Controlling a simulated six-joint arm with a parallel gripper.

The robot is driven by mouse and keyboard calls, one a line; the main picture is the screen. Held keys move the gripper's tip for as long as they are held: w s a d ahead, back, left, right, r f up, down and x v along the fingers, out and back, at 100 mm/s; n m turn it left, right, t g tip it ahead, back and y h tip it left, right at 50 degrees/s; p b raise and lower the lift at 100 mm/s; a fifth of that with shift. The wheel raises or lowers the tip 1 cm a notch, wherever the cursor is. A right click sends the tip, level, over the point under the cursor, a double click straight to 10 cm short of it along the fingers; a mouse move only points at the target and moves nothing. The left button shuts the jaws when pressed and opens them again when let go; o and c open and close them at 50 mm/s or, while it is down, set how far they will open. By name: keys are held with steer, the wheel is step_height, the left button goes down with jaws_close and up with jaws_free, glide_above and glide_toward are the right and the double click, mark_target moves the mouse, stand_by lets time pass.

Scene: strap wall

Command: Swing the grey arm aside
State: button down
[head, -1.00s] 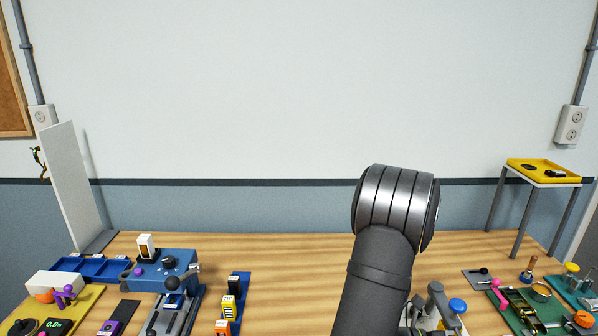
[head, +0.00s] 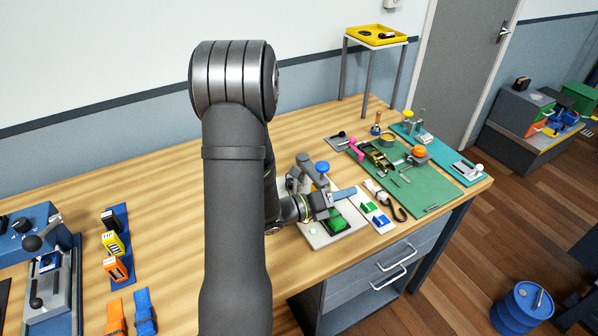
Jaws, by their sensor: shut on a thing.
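The grey arm (head: 312,174) is part of a small fixture at the middle right of the bench in the head view. A blue knob (head: 322,167) stands at its top. The fixture's pale base plate (head: 318,238) carries a green block (head: 334,222). My gripper (head: 324,206) is low over the base, right at the grey arm. It is shut on what looks like the grey arm, but the contact is small and partly hidden. A flat blue-grey bar (head: 344,193) sticks out to the right of the jaws.
A white card with blue and green pieces (head: 374,212) and a dark strap (head: 396,206) lie close on the right. A green mat (head: 420,185) with several parts is beyond. A yellow tray stand (head: 376,36) is behind. Bare wood (head: 150,190) lies left of my arm.

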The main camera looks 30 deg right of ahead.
steer(key=s+a+m+g+y, duration=0.25)
steer(key=s+m+g, duration=0.2)
steer(key=s, duration=0.25)
steer(key=w+a+r+m+g+y, duration=0.1)
steer(key=w+a+r+m, duration=0.1)
steer(key=w+a+m, duration=0.5)
steer(key=w+a+r+m+g+y, duration=0.1)
steer(key=w+a+r+m, duration=0.1)
steer(key=w+a+m, duration=0.5)
steer(key=s+d+f, duration=0.1)
steer(key=d, duration=0.2)
steer(key=s+d+f+n, duration=0.1)
steer(key=s+d, duration=0.1)
steer(key=d, duration=0.2)
steer(key=s+d+f+n, duration=0.1)
steer(key=d, duration=0.2)
steer(key=shift+s+d, duration=0.15)
steer(key=shift+d, duration=0.1)
steer(key=shift+d+n, duration=0.1)
steer(key=shift+n, duration=0.15)
